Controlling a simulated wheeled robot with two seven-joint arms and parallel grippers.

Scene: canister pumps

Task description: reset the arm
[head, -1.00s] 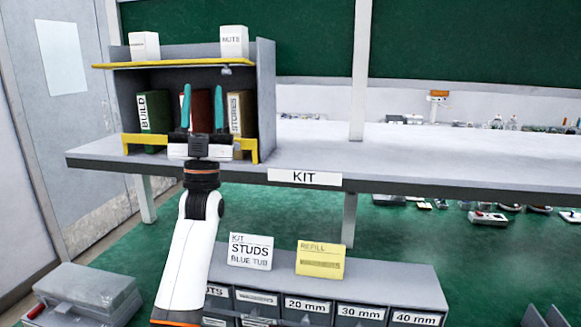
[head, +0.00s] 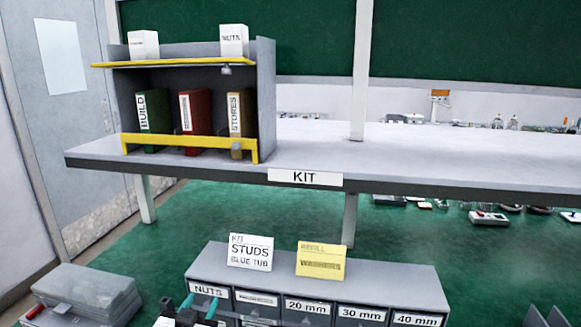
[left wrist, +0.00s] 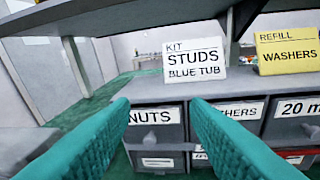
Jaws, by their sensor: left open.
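My left gripper (head: 198,308) is low at the bottom edge of the head view, in front of the labelled drawers. In the left wrist view its two teal fingers (left wrist: 160,130) are spread apart with nothing between them. Beyond them is the drawer labelled NUTS (left wrist: 155,127). Most of my left arm is out of the head view. My right gripper is not in view.
A shelf (head: 266,100) with green, red and brown binders stands on the bench (head: 400,160) labelled KIT. A white STUDS card (head: 250,252) and a yellow WASHERS card (head: 320,260) stand on the drawer unit (head: 390,275). A grey case (head: 85,290) sits lower left.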

